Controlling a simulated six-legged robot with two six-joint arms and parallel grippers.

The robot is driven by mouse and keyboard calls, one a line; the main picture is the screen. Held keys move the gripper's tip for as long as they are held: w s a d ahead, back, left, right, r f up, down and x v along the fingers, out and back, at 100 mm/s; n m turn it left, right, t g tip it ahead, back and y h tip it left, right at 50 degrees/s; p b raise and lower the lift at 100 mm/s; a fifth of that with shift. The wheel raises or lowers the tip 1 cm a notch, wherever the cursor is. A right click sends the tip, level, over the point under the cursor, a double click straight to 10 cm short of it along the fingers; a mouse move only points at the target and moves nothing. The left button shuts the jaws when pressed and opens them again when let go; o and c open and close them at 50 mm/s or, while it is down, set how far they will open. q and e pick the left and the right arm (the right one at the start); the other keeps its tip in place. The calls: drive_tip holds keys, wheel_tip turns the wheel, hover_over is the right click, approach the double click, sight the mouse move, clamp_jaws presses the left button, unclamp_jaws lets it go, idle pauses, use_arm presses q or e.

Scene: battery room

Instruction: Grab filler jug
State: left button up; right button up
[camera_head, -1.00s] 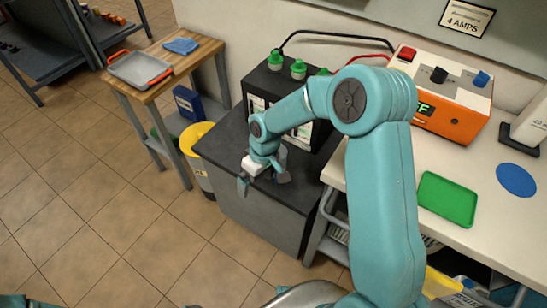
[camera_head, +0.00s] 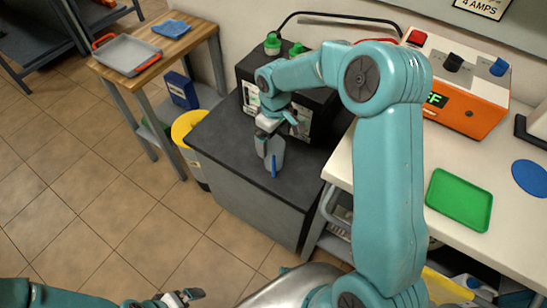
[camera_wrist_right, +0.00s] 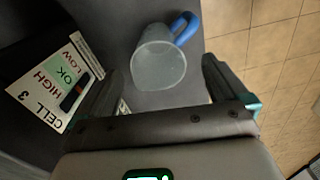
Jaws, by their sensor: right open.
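The filler jug (camera_head: 270,150) is a translucent grey jug with a blue handle. It stands on the dark top of the battery cabinet (camera_head: 225,140). In the right wrist view the jug (camera_wrist_right: 160,62) shows its round mouth, with the blue handle pointing up and right. My right gripper (camera_head: 280,122) is open just above and behind the jug in the head view. In the wrist view its fingers (camera_wrist_right: 168,90) are spread wide, with the jug ahead between them and nothing held. My left gripper (camera_head: 180,298) is at the bottom edge; its jaw state is unclear.
A black battery with green caps (camera_head: 272,44) stands close behind the jug. A cell label card (camera_wrist_right: 60,80) is near the left finger. The white bench (camera_head: 390,160) holds an orange charger (camera_head: 465,105) and green tray (camera_head: 459,200). A yellow bin (camera_head: 187,128) stands left of the cabinet.

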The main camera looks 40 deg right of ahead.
sight(275, 150)
drive_tip(key=shift+s+f, duration=0.15)
drive_tip(key=shift+f, duration=0.45)
wheel_tip(275, 150, down, 5)
drive_tip(key=shift+d+r, duration=0.1)
drive_tip(key=shift+r, duration=0.05)
drive_tip(key=c, duration=1.1)
